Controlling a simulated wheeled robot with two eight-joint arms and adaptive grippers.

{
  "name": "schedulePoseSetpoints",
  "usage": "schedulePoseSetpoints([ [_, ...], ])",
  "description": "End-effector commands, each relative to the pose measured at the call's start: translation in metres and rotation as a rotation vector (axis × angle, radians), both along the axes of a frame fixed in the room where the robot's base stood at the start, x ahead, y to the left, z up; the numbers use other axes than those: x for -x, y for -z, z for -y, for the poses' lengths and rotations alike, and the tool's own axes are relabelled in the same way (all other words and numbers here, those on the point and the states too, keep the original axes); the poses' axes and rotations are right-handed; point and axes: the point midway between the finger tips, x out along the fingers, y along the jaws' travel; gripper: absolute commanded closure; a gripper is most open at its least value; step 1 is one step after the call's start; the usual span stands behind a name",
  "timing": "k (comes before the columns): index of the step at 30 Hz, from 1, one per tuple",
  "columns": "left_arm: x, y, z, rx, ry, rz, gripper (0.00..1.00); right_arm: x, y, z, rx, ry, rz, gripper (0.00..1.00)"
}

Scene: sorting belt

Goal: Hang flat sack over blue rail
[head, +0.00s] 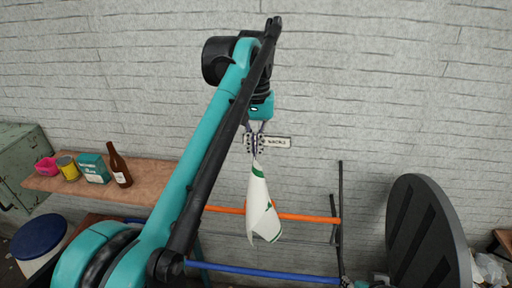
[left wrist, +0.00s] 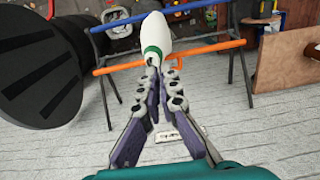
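The flat sack (head: 261,205) is white with green marks and hangs down, gathered at its top. My left gripper (head: 256,152) is shut on that top end; the sack also shows beyond the fingertips in the left wrist view (left wrist: 157,38). The blue rail (head: 262,272) runs low across the bottom of the head view, below the sack's lower end. It shows behind the sack in the left wrist view (left wrist: 118,22). The sack appears apart from the blue rail. Small grey and teal parts at the head view's bottom edge may be my right gripper; its fingers are not clear.
An orange rail (head: 310,219) passes behind the sack, higher than the blue one, on a dark frame (head: 340,205). A large dark round object (head: 425,235) stands at right.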

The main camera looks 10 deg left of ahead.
Motion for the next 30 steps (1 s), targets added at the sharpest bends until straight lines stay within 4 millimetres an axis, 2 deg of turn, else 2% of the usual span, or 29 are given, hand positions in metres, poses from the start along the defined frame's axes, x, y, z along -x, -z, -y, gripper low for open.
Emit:
schedulePoseSetpoints([
  [3, 0.0, 0.022, 0.0, 0.0, 0.0, 0.0, 1.0, 0.0, 0.015, 0.0, 0.0, 0.0, 0.0, 0.6],
  [30, 0.0, 0.154, 0.0, 0.0, 0.0, 0.0, 1.0, 0.0, 0.09, 0.0, 0.0, 0.0, 0.0, 0.6],
])
